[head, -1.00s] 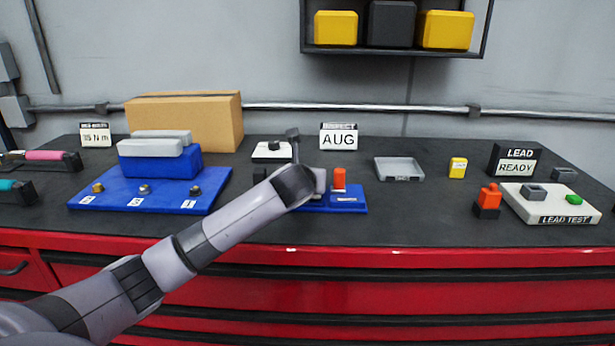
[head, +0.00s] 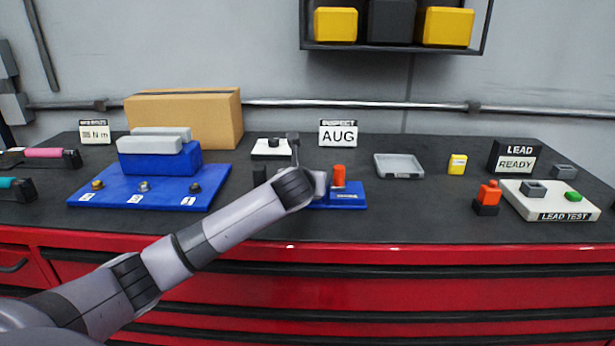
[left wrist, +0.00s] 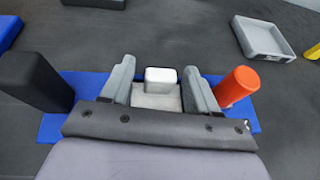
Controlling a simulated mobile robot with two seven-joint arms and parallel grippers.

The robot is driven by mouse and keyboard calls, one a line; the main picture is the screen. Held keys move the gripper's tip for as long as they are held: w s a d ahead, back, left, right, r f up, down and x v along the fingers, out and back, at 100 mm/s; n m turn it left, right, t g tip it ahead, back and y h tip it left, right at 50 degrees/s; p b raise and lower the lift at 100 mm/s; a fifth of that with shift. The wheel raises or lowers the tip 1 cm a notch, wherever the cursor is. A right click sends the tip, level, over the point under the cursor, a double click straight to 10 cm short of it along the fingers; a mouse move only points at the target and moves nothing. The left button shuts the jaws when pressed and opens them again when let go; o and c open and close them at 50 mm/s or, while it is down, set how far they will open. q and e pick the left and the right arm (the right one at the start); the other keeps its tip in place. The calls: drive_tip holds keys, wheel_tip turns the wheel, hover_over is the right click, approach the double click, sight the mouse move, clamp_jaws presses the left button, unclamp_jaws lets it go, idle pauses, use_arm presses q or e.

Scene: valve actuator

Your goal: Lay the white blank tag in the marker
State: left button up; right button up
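The marker is a blue base (head: 352,203) with an orange-red handle (head: 339,175) and a black post (head: 260,175). In the left wrist view the blue base (left wrist: 72,82) lies below my left gripper (left wrist: 160,80). The black post (left wrist: 35,82) is to its left and the orange handle (left wrist: 232,87) to its right. A white block (left wrist: 160,75) and a pale flat plate under it are between the fingers; I take these for the blank tag. Narrow gaps show beside the block, so the fingers look open around it. In the head view my left wrist hides part of the marker. My right gripper is not in view.
A grey tray (head: 399,166) and a yellow block (head: 457,164) stand to the right. The AUG sign (head: 338,134) stands behind. A blue fixture (head: 150,188) is to the left, the white LEAD TEST base (head: 550,200) at right. The front bench strip is clear.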

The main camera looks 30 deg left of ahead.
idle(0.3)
use_arm(q)
drive_tip(key=shift+v, duration=3.6)
